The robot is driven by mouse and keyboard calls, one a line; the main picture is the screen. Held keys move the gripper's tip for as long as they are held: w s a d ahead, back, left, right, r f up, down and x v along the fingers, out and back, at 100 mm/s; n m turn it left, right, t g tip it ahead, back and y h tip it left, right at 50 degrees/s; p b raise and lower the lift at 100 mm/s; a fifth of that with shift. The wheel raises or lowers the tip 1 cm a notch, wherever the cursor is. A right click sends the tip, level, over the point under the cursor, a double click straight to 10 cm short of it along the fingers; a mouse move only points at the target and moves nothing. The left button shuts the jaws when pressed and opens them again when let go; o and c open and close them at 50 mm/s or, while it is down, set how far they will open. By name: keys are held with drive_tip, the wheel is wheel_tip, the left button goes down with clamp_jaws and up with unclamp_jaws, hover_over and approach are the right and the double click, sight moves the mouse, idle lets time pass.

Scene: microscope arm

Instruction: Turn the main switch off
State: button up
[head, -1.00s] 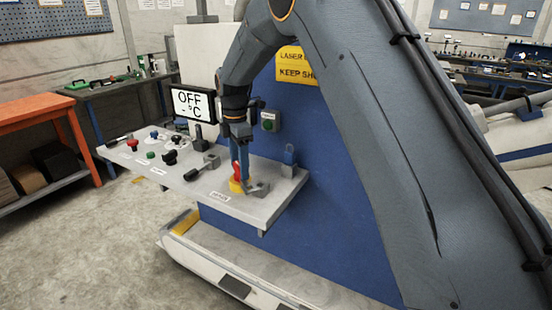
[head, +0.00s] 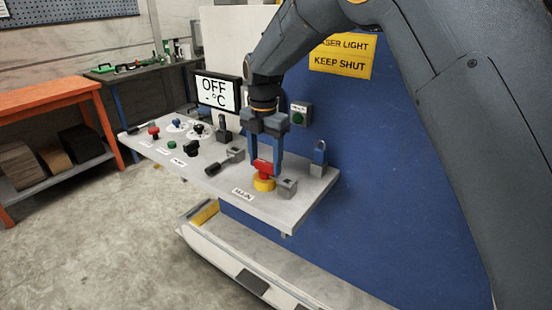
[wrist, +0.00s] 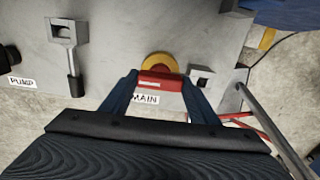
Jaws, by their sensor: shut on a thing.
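The main switch is a red bar handle (head: 263,166) on a round yellow base (head: 264,184), near the front right of the grey panel (head: 225,180). A "MAIN" label (wrist: 146,99) lies beside it. My gripper (head: 266,168) points down over the switch, its two blue fingers at opposite ends of the red handle, shut on it. In the wrist view the red handle (wrist: 160,82) lies crosswise between the fingers, with part of the yellow base (wrist: 158,62) showing behind it. The display (head: 217,92) reads "OFF - °C".
A grey block (head: 287,188) stands close right of the switch, and a blue padlock-like piece (head: 320,153) behind it. A black-handled lever (head: 222,163) is to the left. Several knobs (head: 190,147) sit farther left. A blue wall (head: 390,160) rises behind.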

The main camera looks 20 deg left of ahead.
sight(265, 162)
drive_tip(key=shift+w+a+r, duration=0.15)
drive_tip(key=shift+r, duration=0.05)
drive_tip(key=o, duration=1.5)
drive_tip(key=shift+f, duration=0.1)
wheel_tip(265, 162, up, 8)
drive_tip(key=shift+f+b, duration=0.1)
drive_tip(key=shift+b, duration=0.85)
